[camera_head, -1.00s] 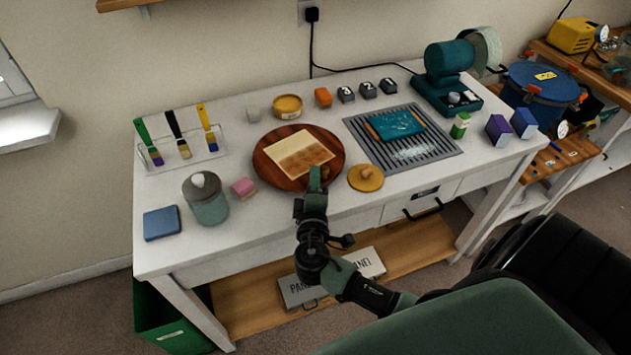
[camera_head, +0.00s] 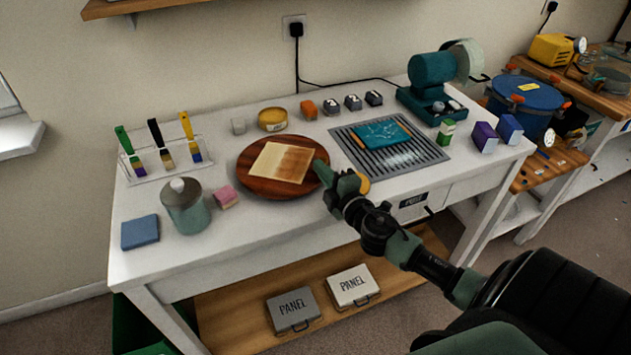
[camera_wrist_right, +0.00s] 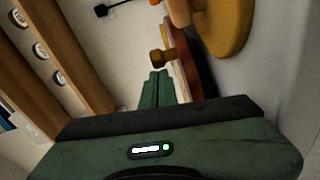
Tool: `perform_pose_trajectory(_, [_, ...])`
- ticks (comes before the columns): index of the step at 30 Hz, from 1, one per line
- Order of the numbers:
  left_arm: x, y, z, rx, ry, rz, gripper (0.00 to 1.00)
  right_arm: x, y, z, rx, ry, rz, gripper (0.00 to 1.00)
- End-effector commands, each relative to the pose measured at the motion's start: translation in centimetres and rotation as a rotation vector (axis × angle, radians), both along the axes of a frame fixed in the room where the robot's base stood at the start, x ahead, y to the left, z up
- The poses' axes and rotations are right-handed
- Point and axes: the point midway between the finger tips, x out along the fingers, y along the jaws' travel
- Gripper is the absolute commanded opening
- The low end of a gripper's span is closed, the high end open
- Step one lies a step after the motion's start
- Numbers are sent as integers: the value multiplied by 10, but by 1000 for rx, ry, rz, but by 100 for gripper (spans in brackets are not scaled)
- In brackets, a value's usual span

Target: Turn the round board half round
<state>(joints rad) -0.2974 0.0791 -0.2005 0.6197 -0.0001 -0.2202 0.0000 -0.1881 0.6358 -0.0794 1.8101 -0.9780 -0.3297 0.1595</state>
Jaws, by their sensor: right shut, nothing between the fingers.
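The round board (camera_head: 275,191) is dark reddish wood and lies flat on the white table. A pale square panel (camera_head: 280,160) with a browner right side lies on it. My right gripper (camera_head: 322,172) is at the board's right edge, shut with nothing held. In the right wrist view its closed fingers (camera_wrist_right: 156,88) point toward a small wooden knob (camera_wrist_right: 161,57) beside the board's edge (camera_wrist_right: 187,62). I cannot tell whether they touch. The knob is hidden behind the gripper in the head view. My left gripper is not in view.
A yellow disc (camera_head: 363,185) is partly hidden behind my right gripper. A pink block (camera_head: 226,197) and a lidded jar (camera_head: 187,209) stand left of the board. A yellow tin (camera_head: 272,120) is behind it. A slatted grey tray (camera_head: 432,151) lies to the right.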

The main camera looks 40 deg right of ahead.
Motion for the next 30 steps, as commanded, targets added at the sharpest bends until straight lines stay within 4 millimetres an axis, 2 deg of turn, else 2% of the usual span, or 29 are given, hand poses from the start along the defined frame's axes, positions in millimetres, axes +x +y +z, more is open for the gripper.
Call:
perform_pose_trajectory(3, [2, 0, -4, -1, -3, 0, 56, 3, -10, -1, -1, 0, -7, 0])
perform_pose_trajectory(10, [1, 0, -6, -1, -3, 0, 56, 8, -19, 0, -2, 0, -8, 0])
perform_pose_trajectory(30, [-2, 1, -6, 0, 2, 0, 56, 10, -21, 1, -2, 0, -6, 0])
